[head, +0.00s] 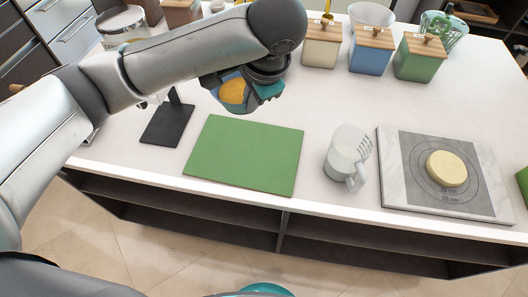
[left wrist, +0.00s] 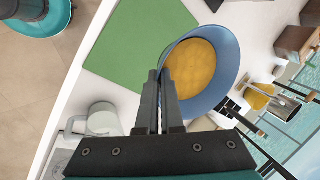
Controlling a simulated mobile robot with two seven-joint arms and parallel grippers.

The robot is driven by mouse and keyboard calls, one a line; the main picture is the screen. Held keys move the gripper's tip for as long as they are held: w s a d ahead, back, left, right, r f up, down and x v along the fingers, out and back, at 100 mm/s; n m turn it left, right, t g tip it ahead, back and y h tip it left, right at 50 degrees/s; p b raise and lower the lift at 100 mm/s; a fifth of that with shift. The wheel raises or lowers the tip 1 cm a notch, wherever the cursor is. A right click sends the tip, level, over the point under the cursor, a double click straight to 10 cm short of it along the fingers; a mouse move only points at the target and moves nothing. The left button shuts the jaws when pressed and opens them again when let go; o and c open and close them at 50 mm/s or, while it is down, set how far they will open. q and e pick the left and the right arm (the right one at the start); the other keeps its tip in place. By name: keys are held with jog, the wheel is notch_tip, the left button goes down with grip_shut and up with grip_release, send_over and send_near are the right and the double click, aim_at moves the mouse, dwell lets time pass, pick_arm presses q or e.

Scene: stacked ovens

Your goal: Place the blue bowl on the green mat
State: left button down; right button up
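The green mat (head: 245,155) lies flat near the front edge of the white counter; it also shows in the left wrist view (left wrist: 128,48). The blue bowl (left wrist: 221,95) has an orange-yellow inside and shows in the head view (head: 218,93) behind the mat, partly hidden by my left gripper (head: 258,94). In the left wrist view the fingers of this gripper (left wrist: 171,75) are close together on the bowl's rim. The bowl looks tilted in the head view; its height above the counter is hard to tell. My right gripper is in neither view.
A black stand (head: 168,122) is left of the mat. A pale mug-like jug (head: 345,155) stands to its right, then a marble board (head: 395,180) with a yellow round piece (head: 446,168). Several wooden-lidded canisters (head: 371,52) stand at the back. The mat's top is clear.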

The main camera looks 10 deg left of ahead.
pick_arm(q)
notch_tip(320, 180, down, 19)
jog(key=b, duration=0.3)
jog(key=shift+a+b, duration=0.15)
jog(key=shift+b, duration=0.15)
jog(key=shift+f, duration=0.15)
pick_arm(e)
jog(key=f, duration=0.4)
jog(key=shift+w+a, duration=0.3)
pick_arm(q)
jog(key=shift+f, duration=0.15)
jog(key=c, duration=1.1)
grip_release()
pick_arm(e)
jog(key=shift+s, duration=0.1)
pick_arm(q)
jog(key=p+v, duration=0.2)
jog(key=v, duration=1)
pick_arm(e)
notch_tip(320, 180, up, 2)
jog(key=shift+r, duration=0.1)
